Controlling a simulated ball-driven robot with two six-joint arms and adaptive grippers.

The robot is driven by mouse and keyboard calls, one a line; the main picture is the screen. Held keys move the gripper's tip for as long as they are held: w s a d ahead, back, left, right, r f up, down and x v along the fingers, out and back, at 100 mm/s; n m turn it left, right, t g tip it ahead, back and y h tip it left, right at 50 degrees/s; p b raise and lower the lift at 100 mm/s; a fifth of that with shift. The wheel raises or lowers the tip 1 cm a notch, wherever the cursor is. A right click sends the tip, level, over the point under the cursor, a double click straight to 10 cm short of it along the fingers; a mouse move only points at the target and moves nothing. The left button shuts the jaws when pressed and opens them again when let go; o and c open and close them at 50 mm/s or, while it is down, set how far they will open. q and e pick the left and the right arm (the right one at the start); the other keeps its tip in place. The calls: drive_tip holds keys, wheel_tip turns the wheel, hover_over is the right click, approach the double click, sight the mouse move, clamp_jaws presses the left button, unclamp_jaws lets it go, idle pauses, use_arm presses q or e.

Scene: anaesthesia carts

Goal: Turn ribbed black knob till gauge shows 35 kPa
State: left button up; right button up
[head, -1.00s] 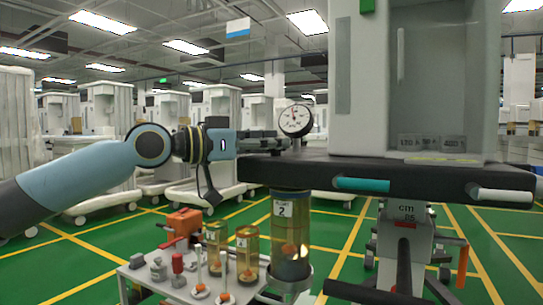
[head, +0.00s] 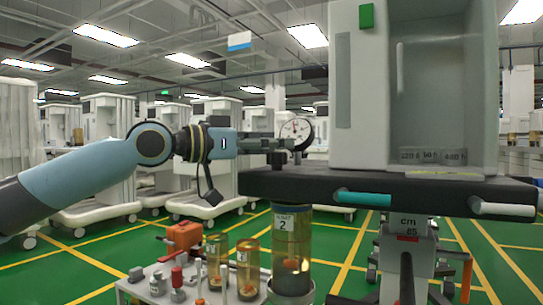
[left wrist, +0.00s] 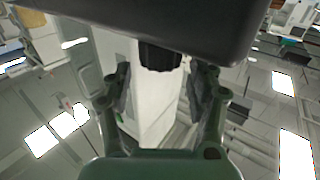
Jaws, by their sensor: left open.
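The ribbed black knob (left wrist: 160,57) shows in the left wrist view below a dark edge, ahead of and between my open left fingers, with a gap visible on each side. In the head view my left gripper (head: 288,146) comes in from the left just above the dark shelf and overlaps the lower part of the round white gauge (head: 297,130); the knob is hidden there. The gauge has a red mark and a dark needle, but its figures are too small to read. My left gripper (left wrist: 163,82) holds nothing. My right gripper is not in view.
The thick dark shelf (head: 380,188) of the cart lies just beneath the gripper, with a teal bar (head: 362,198) on its front. Labelled amber canister (head: 292,250) hangs below it. A small white table (head: 135,290) holds several items. More carts stand behind.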

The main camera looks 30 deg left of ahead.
use_arm(q)
wheel_tip(320, 180, up, 8)
drive_tip(key=shift+f, duration=0.15)
idle(0.6)
